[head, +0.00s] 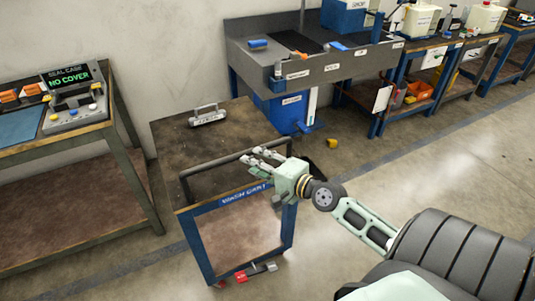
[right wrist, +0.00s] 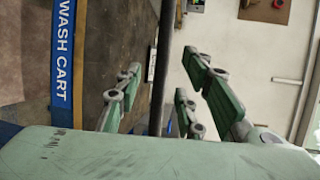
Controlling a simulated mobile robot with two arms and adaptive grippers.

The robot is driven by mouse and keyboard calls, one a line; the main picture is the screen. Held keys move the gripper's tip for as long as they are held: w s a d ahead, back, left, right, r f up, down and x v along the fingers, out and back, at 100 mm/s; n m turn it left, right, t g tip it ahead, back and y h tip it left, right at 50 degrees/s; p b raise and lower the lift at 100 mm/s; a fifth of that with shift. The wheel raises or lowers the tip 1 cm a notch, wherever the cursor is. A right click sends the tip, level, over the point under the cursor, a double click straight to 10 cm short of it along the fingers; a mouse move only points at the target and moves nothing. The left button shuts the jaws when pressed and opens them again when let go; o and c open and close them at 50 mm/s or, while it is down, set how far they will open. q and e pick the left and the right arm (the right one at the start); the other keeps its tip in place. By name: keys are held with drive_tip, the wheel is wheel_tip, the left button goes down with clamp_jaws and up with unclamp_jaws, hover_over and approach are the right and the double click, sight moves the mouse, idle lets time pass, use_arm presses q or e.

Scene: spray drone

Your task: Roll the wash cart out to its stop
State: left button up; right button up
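The wash cart (head: 215,140) has a worn brown top, a blue front frame with a white label and a black push handle (head: 208,163) along its near edge. In the right wrist view the cart's label (right wrist: 63,50) is at the left, and the handle (right wrist: 164,60) runs upright through the middle. My right gripper (head: 253,156) is at the right part of the handle. My left gripper is out of view. I cannot tell which thing is the stop.
A small silver object with a handle (head: 208,116) sits on the cart top. Red and grey parts (head: 245,274) show at the cart's foot. A bench with a console (head: 75,117) is close at left. A grey sink bench (head: 330,70) stands behind. Open floor lies to the right.

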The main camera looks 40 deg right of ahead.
drive_tip(key=shift+v, duration=2.35)
drive_tip(key=s+d+f+n+g+h, duration=0.1)
drive_tip(key=s+d+f+g, duration=0.1)
drive_tip(key=f, duration=0.7)
drive_tip(key=s+d+f+n+g+h, duration=0.1)
drive_tip(key=s+d+f+n, duration=0.15)
drive_tip(key=f, duration=0.75)
drive_tip(key=s+a+f+n+g+h, duration=0.1)
drive_tip(key=s+a+f+n+g, duration=0.1)
drive_tip(key=s+f, duration=0.45)
drive_tip(key=s+a+f+n+g, duration=0.1)
drive_tip(key=s+f+n+g, duration=0.15)
drive_tip(key=f, duration=0.75)
drive_tip(key=s+a+f+n+g, duration=0.3)
drive_tip(key=s+a+f+n, duration=0.2)
drive_tip(key=s, duration=0.8)
drive_tip(key=s+a+f+n+g, duration=0.4)
drive_tip(key=s+a+f+n, duration=0.2)
drive_tip(key=s+a+f, duration=0.5)
drive_tip(key=s+f, duration=0.2)
drive_tip(key=s, duration=0.1)
drive_tip(key=shift+s+a+f+n+y, duration=0.2)
drive_tip(key=shift+a+f+n+y, duration=0.05)
drive_tip(key=shift+a+n+y, duration=0.1)
